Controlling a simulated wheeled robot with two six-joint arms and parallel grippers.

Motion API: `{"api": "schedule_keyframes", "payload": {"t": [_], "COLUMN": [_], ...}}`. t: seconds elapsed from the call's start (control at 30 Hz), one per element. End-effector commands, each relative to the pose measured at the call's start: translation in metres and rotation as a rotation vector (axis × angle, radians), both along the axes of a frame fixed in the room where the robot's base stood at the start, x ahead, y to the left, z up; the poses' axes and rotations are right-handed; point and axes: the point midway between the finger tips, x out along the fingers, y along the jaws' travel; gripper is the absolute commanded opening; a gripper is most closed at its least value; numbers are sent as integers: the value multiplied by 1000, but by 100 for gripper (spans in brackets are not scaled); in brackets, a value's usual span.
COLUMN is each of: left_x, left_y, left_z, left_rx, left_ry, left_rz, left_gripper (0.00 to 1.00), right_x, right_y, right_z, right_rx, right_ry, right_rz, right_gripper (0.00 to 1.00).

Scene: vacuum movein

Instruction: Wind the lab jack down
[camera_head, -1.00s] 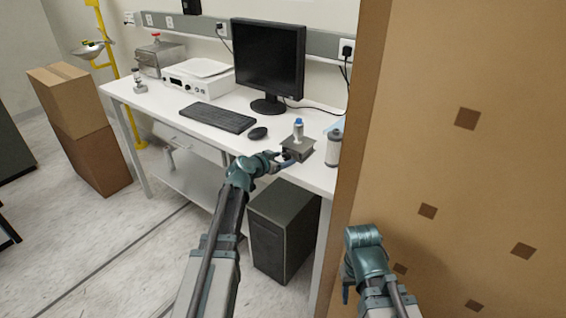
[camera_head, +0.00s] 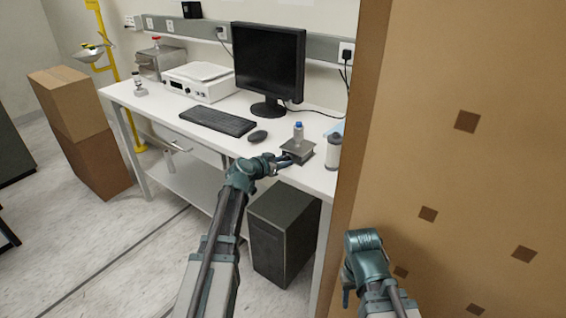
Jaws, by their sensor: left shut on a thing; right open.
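The lab jack (camera_head: 300,153), small and dark grey, stands near the front edge of the white bench. A small bottle (camera_head: 298,133) with a blue cap stands upright on its top plate. My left gripper (camera_head: 284,160) is at the jack's left front side, shut on a part there that looks like the jack's knob; the fingers hide most of it. My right gripper (camera_head: 347,298) is low at the front, beside the brown panel, away from the jack. It is open and empty, its fingers partly hidden by its own wrist.
A grey-white canister (camera_head: 334,152) stands close to the jack's right. A mouse (camera_head: 258,136), keyboard (camera_head: 217,121) and monitor (camera_head: 268,65) lie left and behind. A tall brown panel (camera_head: 450,150) blocks the right side. A dark computer case (camera_head: 282,230) stands under the bench.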

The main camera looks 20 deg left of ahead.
Motion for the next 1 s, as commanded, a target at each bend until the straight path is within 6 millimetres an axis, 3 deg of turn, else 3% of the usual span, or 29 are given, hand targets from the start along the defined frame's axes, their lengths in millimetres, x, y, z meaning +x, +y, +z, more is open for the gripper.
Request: {"api": "schedule_keyframes", "payload": {"t": [0.2,0.5,0.53,0.67,1.0], "left_x": [1,0,0,0,-2], "left_y": [3,1,1,1,2], "left_z": [-1,0,0,0,1], "left_rx": [-204,-224,-224,-223,-222], "left_ry": [75,82,82,82,80], "left_rz": [-1,-1,-1,-1,-1], "left_gripper": [0,0,40,64,67], "right_x": [0,0,0,0,0], "right_y": [0,0,0,0,0], "right_z": [-2,-2,-2,-2,-1], "right_rx": [0,0,0,0,0], "right_ry": [0,0,0,0,0], "right_rz": [0,0,0,0,0], "right_gripper": [50,50,50,50,50]}}
